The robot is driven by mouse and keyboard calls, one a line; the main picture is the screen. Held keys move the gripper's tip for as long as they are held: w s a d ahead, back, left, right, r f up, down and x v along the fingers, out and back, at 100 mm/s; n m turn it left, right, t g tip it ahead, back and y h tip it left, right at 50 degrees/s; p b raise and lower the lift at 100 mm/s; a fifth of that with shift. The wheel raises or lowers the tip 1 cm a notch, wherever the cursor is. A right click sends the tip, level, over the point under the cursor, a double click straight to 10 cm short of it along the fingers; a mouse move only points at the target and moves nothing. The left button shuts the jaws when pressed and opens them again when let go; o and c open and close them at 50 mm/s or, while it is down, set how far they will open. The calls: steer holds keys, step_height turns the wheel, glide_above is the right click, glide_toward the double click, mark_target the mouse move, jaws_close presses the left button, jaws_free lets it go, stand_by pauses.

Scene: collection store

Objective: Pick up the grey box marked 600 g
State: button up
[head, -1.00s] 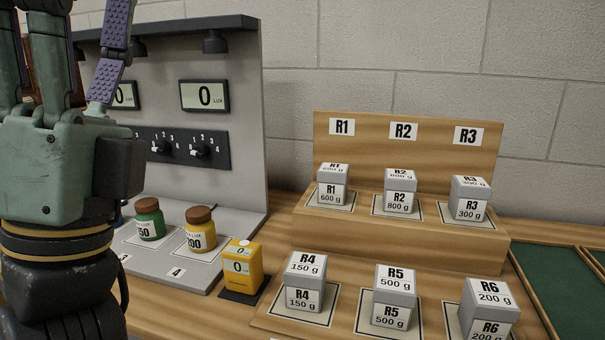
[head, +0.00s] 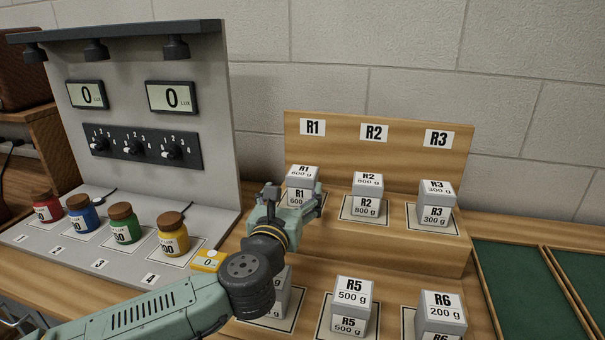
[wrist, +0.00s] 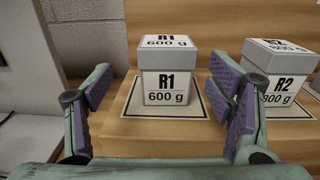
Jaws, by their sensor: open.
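The grey box marked R1 600 g (head: 303,179) stands upright on its white bordered pad on the upper step of the wooden stand, at the left end. In the head view my gripper (head: 290,197) is just in front of it and hides part of its lower front. In the wrist view the box (wrist: 168,80) sits ahead, between my open gripper fingers (wrist: 160,108), with its R1 600 g label facing me. I see a gap between each finger and the box. The fingers hold nothing.
Box R2 800 g (head: 367,193) stands close on the right, near my right finger. R3 (head: 436,205) is further right. R5 (head: 351,303) and R6 (head: 440,314) are on the lower step; R4 is mostly hidden by my arm. A lux panel (head: 200,100) with several jars stands left.

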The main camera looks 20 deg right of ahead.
mark_target(300, 186)
steer(key=shift+x, duration=0.85)
steer(key=p+x, duration=0.1)
steer(key=x, duration=0.1)
steer(key=p+x, duration=0.1)
steer(key=x, duration=0.1)
steer(key=shift+d+f+p, duration=0.1)
steer(key=shift+d+p, duration=0.2)
steer(key=shift+d, duration=0.15)
steer(key=shift+w+d+f, duration=0.1)
steer(key=shift+w+d, duration=0.1)
steer(key=shift+w, duration=0.15)
steer(key=shift+c, duration=0.5)
steer(key=c, duration=1.3)
